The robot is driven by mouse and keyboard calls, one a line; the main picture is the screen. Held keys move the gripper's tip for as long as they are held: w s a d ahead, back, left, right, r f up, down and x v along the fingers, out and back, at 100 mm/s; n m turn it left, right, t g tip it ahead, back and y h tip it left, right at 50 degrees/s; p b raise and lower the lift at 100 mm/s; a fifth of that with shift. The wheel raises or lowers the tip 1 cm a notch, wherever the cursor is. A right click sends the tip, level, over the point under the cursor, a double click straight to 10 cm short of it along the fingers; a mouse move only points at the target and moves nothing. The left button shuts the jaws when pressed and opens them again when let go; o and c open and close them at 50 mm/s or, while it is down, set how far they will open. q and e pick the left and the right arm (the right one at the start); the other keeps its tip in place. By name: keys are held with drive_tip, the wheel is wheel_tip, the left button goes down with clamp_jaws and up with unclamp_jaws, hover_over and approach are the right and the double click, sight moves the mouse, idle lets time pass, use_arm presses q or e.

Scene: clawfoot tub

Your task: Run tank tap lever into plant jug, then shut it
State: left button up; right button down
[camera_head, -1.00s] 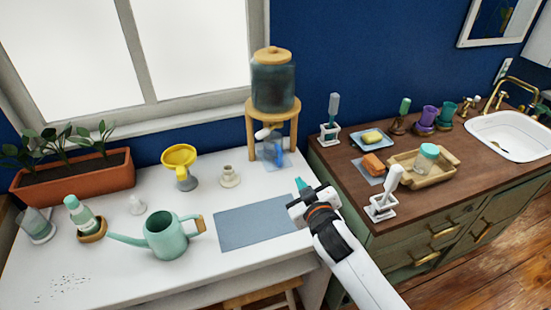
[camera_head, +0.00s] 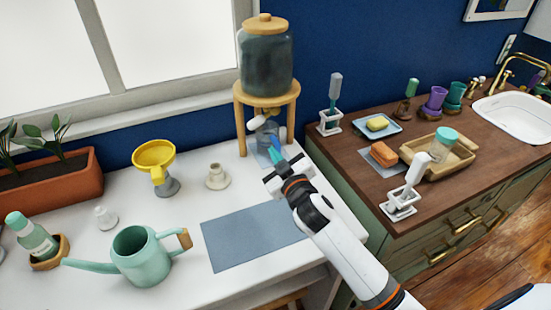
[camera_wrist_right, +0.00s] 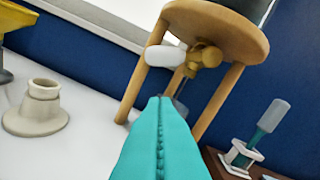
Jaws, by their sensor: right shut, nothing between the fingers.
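The tank (camera_head: 266,62), a dark glass jar with a wooden lid, sits on a round wooden stand (camera_head: 267,91). Its brass tap (camera_wrist_right: 205,56) has a white lever (camera_wrist_right: 165,56), pointing left in the right wrist view. A clear vessel (camera_head: 263,141), probably the jug, stands beneath the tap, largely hidden by my fingers. My right gripper (camera_head: 275,153) is shut and empty, its teal fingertips in front of the stand. In the right wrist view its fingers (camera_wrist_right: 160,110) point up toward the tap, apparently below the lever. I cannot tell whether they touch anything. My left gripper is out of view.
A teal watering can (camera_head: 141,259), yellow funnel (camera_head: 154,155) and cream stub (camera_head: 216,177) stand on the white table left of my arm. A grey mat (camera_head: 245,240) lies bare. The wooden counter (camera_head: 345,162) on the right holds a white caddy (camera_head: 400,205) and soap.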

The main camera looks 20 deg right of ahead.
sight(254, 130)
drive_tip(key=w+r+b, duration=0.1)
drive_tip(key=w, duration=0.5)
drive_tip(key=shift+w+a+r, duration=0.25)
drive_tip(key=shift+w+a, duration=0.15)
drive_tip(key=shift+w+r, duration=0.1)
drive_tip(key=shift+a+r+p, duration=0.45)
drive_tip(key=shift+r+p, duration=0.2)
drive_tip(key=shift+p, duration=0.1)
drive_tip(key=shift+a+r+p, duration=0.45)
drive_tip(key=shift+r+p, duration=0.2)
drive_tip(key=shift+p, duration=0.1)
drive_tip(key=shift+f+b, duration=0.45)
drive_tip(key=shift+f, duration=0.25)
